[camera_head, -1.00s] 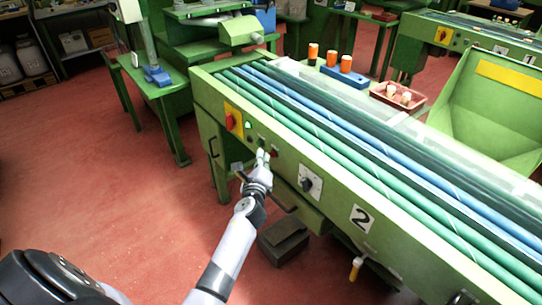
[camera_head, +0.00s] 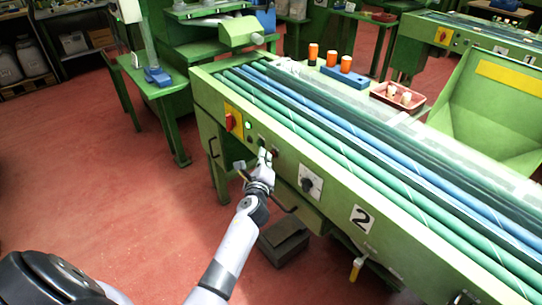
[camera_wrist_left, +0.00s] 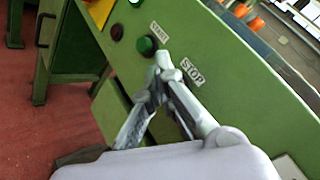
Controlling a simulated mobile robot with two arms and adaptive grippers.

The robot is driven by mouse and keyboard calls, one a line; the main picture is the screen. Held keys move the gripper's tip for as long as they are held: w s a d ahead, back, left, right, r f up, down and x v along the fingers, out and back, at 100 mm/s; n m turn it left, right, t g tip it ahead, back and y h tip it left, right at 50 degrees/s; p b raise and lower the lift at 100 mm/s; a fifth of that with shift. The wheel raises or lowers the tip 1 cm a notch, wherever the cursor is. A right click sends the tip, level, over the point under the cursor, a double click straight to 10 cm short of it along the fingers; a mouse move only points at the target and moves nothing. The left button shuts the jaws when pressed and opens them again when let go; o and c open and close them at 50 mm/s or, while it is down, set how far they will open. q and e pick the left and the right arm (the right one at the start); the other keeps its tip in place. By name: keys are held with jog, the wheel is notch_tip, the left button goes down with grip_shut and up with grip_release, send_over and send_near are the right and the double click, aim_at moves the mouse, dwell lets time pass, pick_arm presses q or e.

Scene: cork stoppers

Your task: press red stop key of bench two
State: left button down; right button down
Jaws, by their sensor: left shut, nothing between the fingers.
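In the left wrist view the fingertips (camera_wrist_left: 162,56) are next to the green start key (camera_wrist_left: 147,45) and the STOP label (camera_wrist_left: 191,72). The stop key is hidden behind the fingers there. I cannot tell whether the tips touch the panel. My right gripper is not in view.
A red rotary switch on a yellow plate (camera_head: 233,121) and a black knob (camera_head: 309,184) flank the keys. The red floor at left is open.

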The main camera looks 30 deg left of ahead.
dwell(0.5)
pick_arm(q)
jog(key=shift+s+a, duration=0.3)
jog(key=shift+s, duration=0.45)
jog(key=shift+p, duration=0.3)
jog(key=s, duration=0.1)
jog(key=s+a, duration=0.1)
jog(key=s, duration=0.1)
jog(key=s+a+p, duration=0.1)
jog(key=shift+s, duration=0.3)
jog(key=shift+f, duration=0.1)
